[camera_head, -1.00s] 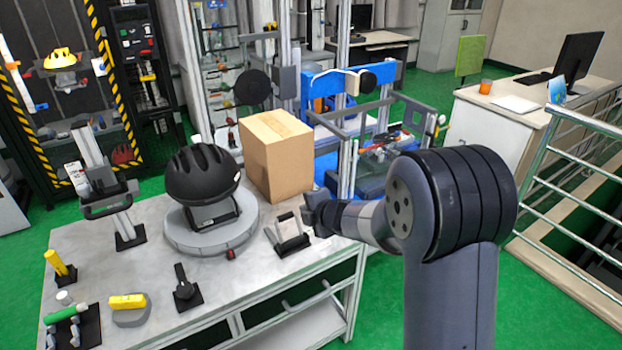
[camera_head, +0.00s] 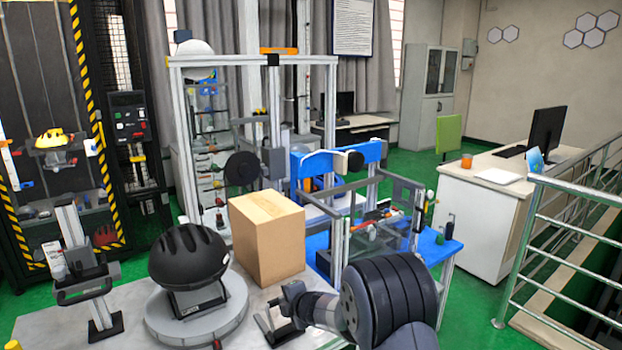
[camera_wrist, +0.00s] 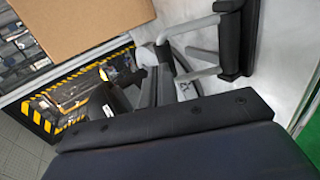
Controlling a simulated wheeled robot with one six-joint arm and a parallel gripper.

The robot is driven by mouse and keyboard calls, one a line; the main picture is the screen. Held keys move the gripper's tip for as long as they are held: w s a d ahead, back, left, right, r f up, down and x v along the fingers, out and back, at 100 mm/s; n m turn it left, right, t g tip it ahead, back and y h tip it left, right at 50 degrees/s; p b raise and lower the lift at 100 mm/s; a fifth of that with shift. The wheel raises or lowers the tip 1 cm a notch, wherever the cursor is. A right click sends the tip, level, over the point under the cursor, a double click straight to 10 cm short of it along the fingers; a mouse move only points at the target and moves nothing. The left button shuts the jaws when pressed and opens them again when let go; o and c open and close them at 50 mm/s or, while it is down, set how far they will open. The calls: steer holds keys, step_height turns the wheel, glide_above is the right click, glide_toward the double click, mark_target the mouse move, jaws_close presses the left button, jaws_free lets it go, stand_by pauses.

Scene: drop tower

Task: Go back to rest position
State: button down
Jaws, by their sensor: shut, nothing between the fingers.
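My gripper (camera_head: 288,308) is at the end of my dark arm, low in the middle of the head view. The fingertips are small and hard to make out there. In the wrist view a broad dark part of my own fills the bottom, and a grey-and-black frame (camera_wrist: 238,40) shows at the upper right.
A cardboard box (camera_head: 265,240) and a black helmet (camera_head: 188,255) on a round grey plate stand on the table, left of my gripper. A metal frame rig with blue parts (camera_head: 375,150) stands behind. A railing (camera_head: 570,250) is at the right. Green floor between is open.

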steer(key=shift+f+b, duration=0.3)
steer(key=shift+f, duration=0.1)
steer(key=shift+r, duration=0.15)
